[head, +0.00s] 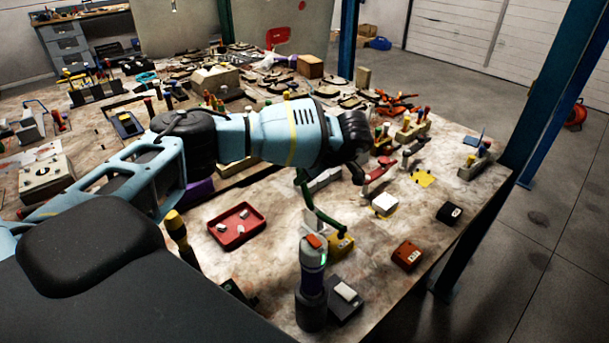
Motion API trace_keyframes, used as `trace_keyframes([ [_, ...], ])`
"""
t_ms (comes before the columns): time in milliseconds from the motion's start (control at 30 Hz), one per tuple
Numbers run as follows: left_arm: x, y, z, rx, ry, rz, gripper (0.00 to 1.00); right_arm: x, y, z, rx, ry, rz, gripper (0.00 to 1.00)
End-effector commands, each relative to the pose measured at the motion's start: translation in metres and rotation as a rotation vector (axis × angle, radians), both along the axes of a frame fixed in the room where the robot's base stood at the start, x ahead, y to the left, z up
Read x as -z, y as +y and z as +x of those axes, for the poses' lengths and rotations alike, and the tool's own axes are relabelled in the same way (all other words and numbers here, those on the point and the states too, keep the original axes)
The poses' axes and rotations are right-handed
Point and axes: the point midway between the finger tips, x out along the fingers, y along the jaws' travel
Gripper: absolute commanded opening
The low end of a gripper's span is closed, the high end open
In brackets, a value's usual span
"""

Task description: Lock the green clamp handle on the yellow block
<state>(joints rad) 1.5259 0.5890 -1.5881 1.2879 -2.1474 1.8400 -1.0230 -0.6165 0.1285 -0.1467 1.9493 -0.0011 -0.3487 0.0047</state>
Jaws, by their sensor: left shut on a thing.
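The green clamp handle (319,211) slants up and to the left from the small yellow block (341,244), near the table's front edge. Its upper end stops just below my left forearm. My left arm reaches across the picture from the left, and its dark gripper (359,175) points down, up and to the right of the green handle and apart from it in the picture. The gripper is shut at the near end of a red handle (380,168); its fingertips are small and dark, so the exact contact is hard to see. My right gripper is out of view.
A red tray (237,227) with small pieces lies left of the green handle. An upright cylinder with an orange top (313,268) stands in front of the yellow block.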

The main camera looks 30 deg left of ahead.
Motion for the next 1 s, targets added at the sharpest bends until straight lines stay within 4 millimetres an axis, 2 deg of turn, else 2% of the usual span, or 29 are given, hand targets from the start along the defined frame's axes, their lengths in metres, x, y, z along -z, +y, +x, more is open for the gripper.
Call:
trace_keyframes([
  [100,-0.001,0.000,0.000,-0.001,-0.001,0.000,0.00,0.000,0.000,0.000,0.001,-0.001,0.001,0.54],
  [133,-0.001,0.000,0.000,-0.001,-0.001,0.000,0.20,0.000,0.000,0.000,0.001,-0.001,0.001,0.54],
  [300,0.000,0.000,0.000,0.000,0.000,-0.001,0.40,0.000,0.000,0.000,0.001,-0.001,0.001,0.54],
  [667,-0.005,-0.004,0.001,0.002,-0.001,-0.002,0.40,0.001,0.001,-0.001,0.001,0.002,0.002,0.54],
  [1000,-0.046,-0.034,0.001,0.002,-0.002,-0.002,0.40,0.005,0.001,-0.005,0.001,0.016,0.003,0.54],
])
